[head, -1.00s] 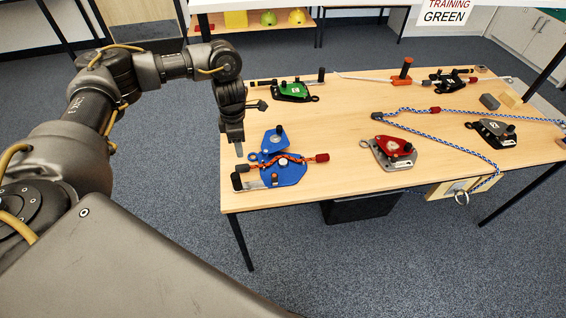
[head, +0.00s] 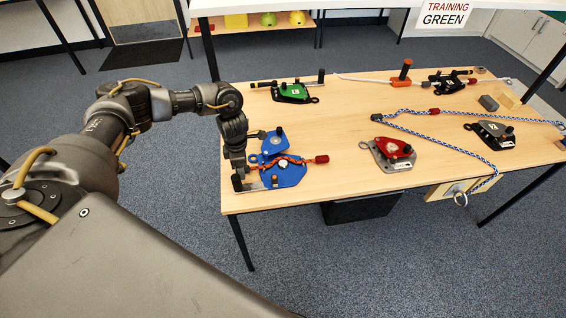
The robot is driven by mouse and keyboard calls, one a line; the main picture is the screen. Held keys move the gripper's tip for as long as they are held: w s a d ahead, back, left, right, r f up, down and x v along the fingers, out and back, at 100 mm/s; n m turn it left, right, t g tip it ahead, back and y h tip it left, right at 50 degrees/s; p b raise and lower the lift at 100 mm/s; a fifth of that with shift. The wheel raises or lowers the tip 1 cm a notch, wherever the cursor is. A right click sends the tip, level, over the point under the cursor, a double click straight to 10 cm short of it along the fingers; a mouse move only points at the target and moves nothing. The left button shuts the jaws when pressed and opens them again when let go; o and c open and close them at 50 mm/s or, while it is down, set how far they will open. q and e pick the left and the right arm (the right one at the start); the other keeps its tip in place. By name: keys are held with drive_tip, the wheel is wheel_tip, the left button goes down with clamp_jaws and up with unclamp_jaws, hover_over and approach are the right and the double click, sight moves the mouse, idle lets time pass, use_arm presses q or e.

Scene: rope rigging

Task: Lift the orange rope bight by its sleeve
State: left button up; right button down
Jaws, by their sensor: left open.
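The orange rope (head: 296,160) lies across a blue plate device (head: 287,178) at the near left of the table. A dark red sleeve (head: 321,159) sits on its right end. The rope's left end, where a dark sleeve showed earlier, is now hidden behind my left gripper. My left gripper (head: 240,176) points down at that left end, beside the blue device. It is open. I cannot tell whether its fingers are around the sleeve. My right gripper is not in view.
A second blue piece (head: 274,142) stands just behind. A green device (head: 293,91) is at the back left, a red device (head: 392,150) mid-table. A blue-white rope (head: 440,142) runs across the right side. The table front left (head: 300,197) is clear.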

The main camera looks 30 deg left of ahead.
use_arm(q)
clamp_jaws()
drive_tip(key=shift+r, duration=0.1)
idle(0.3)
